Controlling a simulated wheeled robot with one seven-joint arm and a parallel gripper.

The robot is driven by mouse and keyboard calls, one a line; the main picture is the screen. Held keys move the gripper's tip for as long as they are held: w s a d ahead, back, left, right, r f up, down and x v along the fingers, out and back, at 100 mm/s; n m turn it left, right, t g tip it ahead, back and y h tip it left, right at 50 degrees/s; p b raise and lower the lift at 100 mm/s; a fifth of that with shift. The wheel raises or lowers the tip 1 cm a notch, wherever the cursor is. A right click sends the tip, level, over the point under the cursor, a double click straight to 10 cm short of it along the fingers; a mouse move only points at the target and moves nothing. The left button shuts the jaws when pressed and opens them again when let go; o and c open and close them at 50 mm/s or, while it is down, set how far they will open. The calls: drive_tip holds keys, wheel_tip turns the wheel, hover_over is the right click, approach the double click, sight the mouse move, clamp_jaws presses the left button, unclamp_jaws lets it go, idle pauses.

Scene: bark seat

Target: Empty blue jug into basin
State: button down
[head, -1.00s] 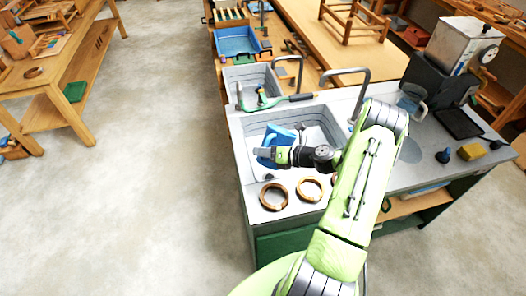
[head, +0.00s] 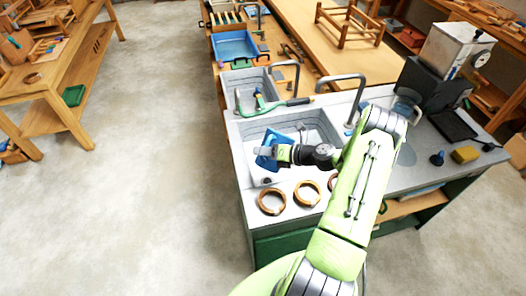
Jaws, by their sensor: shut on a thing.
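The blue jug (head: 268,141) is over the near basin (head: 309,119), tilted, partly hidden behind my gripper. My gripper (head: 262,151) is shut on the blue jug at the basin's left side. The basin is a pale, square sink set in the grey counter. Whether liquid is leaving the jug cannot be told at this size.
Brown rings (head: 272,202) lie on the counter in front of the basin. A tap (head: 345,80) stands behind it. A second sink (head: 247,82) with a green-handled tool (head: 272,106) at its edge lies farther back.

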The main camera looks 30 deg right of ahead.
sight(271, 136)
drive_tip(key=shift+w+d+r, duration=0.1)
drive_tip(key=shift+d+r, duration=0.05)
drive_tip(key=shift+r, duration=0.15)
drive_tip(key=shift+d+r+p, duration=0.15)
drive_tip(key=shift+r+p, duration=0.15)
drive_tip(key=shift+p, duration=0.2)
drive_tip(key=shift+w+d+r+m+y+p, duration=0.1)
drive_tip(key=shift+d+r+m+y+p, duration=0.05)
drive_tip(key=shift+r+m+y+p, duration=0.2)
drive_tip(key=shift+w+d+r+m+y+p, duration=0.25)
drive_tip(key=shift+d+r+m+p, duration=0.25)
drive_tip(key=shift+r+p, duration=0.25)
drive_tip(key=shift+w+d+r+m+y+p, duration=0.1)
drive_tip(key=shift+d+r+m+y+p, duration=0.1)
drive_tip(key=shift+d+r+m+p, duration=0.45)
drive_tip(key=shift+a+r, duration=0.15)
drive_tip(key=shift+r, duration=0.05)
drive_tip(key=shift+w+d+r+p, duration=0.1)
drive_tip(key=shift+d+r+p, duration=0.3)
drive_tip(key=shift+r+p, duration=0.55)
drive_tip(key=shift+w+d+f+m+y, duration=0.2)
drive_tip(key=shift+f+m+y, duration=0.1)
drive_tip(key=shift+y, duration=0.1)
drive_tip(key=shift+w+d+r, duration=0.1)
drive_tip(key=shift+w+d, duration=0.05)
drive_tip(key=shift+w+d+r+m, duration=0.15)
drive_tip(key=shift+d+r+m, duration=0.3)
drive_tip(key=shift+d, duration=0.2)
